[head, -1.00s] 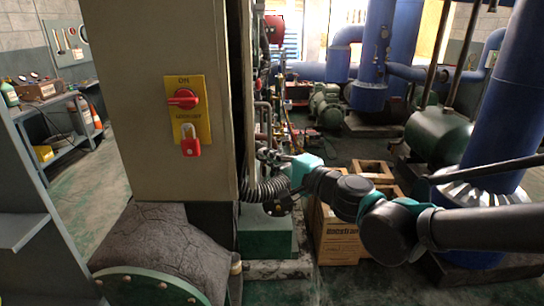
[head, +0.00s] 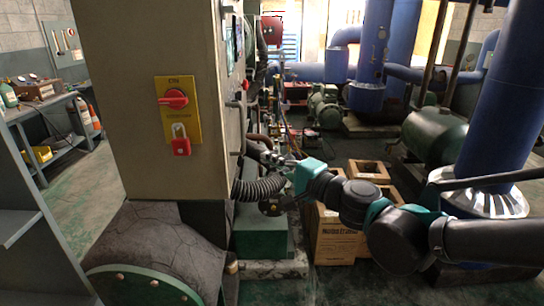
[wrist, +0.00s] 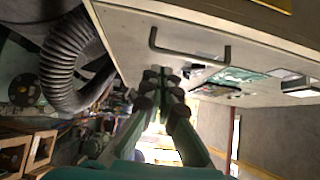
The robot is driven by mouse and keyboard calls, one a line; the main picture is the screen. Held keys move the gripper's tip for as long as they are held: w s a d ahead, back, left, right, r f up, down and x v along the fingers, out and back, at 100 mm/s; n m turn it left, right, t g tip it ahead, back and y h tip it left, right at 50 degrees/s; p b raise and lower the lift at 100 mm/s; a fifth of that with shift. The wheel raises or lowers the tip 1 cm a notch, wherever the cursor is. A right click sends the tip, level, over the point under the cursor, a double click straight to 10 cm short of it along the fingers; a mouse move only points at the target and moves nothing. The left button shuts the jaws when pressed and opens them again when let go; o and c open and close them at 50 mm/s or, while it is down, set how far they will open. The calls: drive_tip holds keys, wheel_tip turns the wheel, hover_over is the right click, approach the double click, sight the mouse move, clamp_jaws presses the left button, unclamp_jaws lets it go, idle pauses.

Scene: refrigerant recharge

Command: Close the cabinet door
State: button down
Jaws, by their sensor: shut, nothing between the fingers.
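The tall beige cabinet (head: 140,90) stands left of centre in the head view. Its right side carries the door (head: 232,95), seen at a steep angle, with a grey handle (head: 239,125). The wrist view shows the pale door face (wrist: 125,30) with its bent bar handle (wrist: 190,48). In the head view no wide gap shows at the door's near edge; I cannot tell whether it is fully closed. My gripper (head: 266,155) is shut and empty, close to the door's lower part. Its fingertips (wrist: 163,82) are below the handle in the wrist view; contact is unclear.
A ribbed hose (head: 260,188) loops below my gripper, beside the cabinet. A yellow plate (head: 178,110) with a red switch and a red padlock (head: 181,143) is on the cabinet's front. Blue pipes and green tanks fill the right.

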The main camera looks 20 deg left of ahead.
drive_tip(key=s+d, duration=0.1)
drive_tip(key=s, duration=0.6)
drive_tip(key=w+d+f+n+h, duration=0.35)
drive_tip(key=w+d+f, duration=0.25)
drive_tip(key=d+f, duration=0.3)
drive_tip(key=w+d+f+n+h, duration=0.3)
drive_tip(key=w+d+f+h, duration=0.1)
drive_tip(key=w+d+f, duration=0.4)
drive_tip(key=s+d+f+m+g+h, duration=0.1)
drive_tip(key=d+f+h, duration=0.3)
drive_tip(key=d, duration=0.9)
drive_tip(key=s+d+f+m+g+h, duration=0.1)
drive_tip(key=s+d+f+h, duration=0.2)
drive_tip(key=d, duration=1)
wheel_tip(320, 180, down, 5)
drive_tip(key=shift+s+d+r+g+h, duration=0.15)
drive_tip(key=shift+s+g+h, duration=0.2)
drive_tip(key=shift+h, duration=0.7)
drive_tip(key=shift+w+d, duration=0.1)
